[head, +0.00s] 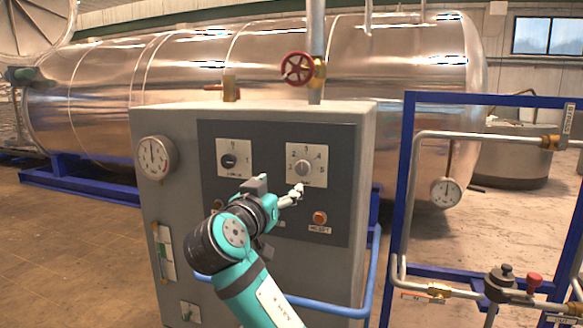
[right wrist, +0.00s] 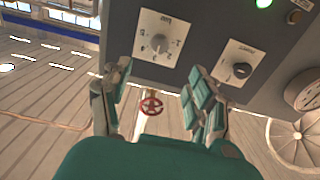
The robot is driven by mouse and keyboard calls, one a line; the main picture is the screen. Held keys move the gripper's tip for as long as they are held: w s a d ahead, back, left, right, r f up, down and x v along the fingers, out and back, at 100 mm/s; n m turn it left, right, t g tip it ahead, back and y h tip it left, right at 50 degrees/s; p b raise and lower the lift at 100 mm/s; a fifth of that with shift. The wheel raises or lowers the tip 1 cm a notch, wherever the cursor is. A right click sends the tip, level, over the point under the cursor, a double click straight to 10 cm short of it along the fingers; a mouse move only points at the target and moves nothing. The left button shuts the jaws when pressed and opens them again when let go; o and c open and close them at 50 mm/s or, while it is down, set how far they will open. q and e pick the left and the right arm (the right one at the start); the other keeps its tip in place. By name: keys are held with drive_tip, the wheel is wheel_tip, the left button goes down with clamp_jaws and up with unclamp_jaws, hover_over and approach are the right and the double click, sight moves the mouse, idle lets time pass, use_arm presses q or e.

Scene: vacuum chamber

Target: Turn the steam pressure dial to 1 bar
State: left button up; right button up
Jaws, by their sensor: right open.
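The pressure dial (head: 304,168) is a round grey knob on a white plate with numbers around it, on the dark panel of the grey cabinet. It also shows in the right wrist view (right wrist: 160,43), beyond my fingertips. I cannot tell for sure which number its pointer marks. My right gripper (head: 296,192) is just below and in front of the dial, near its plate's lower edge. In the right wrist view its two fingers (right wrist: 158,72) are spread apart with nothing between them, and the knob is apart from them. My left gripper is in neither view.
A smaller black switch (head: 229,161) sits left of the dial. An orange-red button (head: 320,217) is below it. A red valve wheel (head: 297,68) stands above the cabinet. A round gauge (head: 156,157) is at the cabinet's left. A blue pipe frame (head: 408,130) stands at right.

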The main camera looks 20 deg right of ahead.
sight(302, 170)
drive_tip(key=p+x, duration=0.5)
drive_tip(key=x, duration=1)
drive_tip(key=shift+d, duration=0.2)
drive_tip(key=shift+w+d, duration=0.3)
drive_tip(key=shift+w, duration=0.2)
drive_tip(key=shift+f, duration=0.1)
drive_tip(key=c, duration=1.2)
